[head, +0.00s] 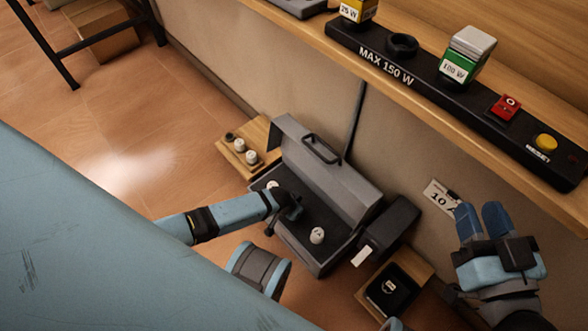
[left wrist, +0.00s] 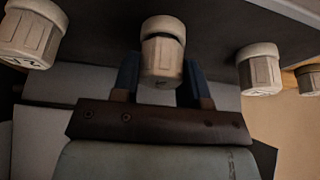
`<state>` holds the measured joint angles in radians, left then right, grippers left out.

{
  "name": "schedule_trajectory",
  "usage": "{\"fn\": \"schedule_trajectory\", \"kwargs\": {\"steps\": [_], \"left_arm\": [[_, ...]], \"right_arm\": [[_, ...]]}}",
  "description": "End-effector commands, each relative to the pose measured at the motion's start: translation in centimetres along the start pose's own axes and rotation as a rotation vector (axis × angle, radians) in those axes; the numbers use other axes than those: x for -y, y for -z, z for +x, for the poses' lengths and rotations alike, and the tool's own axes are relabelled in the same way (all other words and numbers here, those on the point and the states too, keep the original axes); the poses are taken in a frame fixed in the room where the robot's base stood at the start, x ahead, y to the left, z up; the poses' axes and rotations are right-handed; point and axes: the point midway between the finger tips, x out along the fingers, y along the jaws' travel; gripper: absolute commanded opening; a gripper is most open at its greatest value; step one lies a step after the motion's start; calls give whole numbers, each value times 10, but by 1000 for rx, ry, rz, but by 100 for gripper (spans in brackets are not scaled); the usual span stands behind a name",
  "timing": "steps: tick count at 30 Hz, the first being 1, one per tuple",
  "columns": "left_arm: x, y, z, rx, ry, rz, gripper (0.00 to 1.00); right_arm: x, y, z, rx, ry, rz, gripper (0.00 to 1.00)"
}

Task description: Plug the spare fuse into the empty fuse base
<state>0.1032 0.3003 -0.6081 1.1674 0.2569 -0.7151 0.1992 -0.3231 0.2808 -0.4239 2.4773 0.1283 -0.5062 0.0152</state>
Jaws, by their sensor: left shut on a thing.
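My left gripper (left wrist: 161,85) is shut on a white fuse (left wrist: 162,55). In the left wrist view the fuse sits between its blue fingers, against the dark panel, with a dark line below its top rim; I cannot tell whether it is fully seated. In the head view my left gripper (head: 290,208) reaches into the open grey fuse box (head: 330,185) and hides most of what is there. Two white fuses show in the box, one beyond the gripper (head: 272,184) and one in front (head: 317,235). My right gripper (head: 477,208) is open and empty, near the wall at right.
A wooden board (head: 262,132) with small white fuses stands left of the box. A black case (head: 405,299) with a white piece lies on a wooden tray. A dark box (head: 390,224) adjoins the fuse box.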

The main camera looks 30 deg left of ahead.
Motion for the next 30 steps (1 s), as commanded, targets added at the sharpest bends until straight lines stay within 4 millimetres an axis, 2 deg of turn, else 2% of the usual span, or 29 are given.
{"fn": "schedule_trajectory", "kwargs": {"steps": [10,11,14,15,20,24,30], "left_arm": [[0,-1,4,-1,0,0,18],[0,-1,4,-1,0,0,43],[0,-1,4,-1,0,0,66],[0,-1,4,-1,0,0,70],[0,-1,4,0,0,0,70],[0,-2,4,0,0,0,96],[0,-2,4,0,0,0,96]], "right_arm": [[0,-1,0,0,0,0,35],[0,-1,0,0,0,0,35],[0,-1,0,0,0,0,35],[0,-1,0,0,0,0,35],[0,-1,0,0,0,0,35],[0,-1,0,0,0,0,35],[0,-1,0,0,0,0,35]]}}
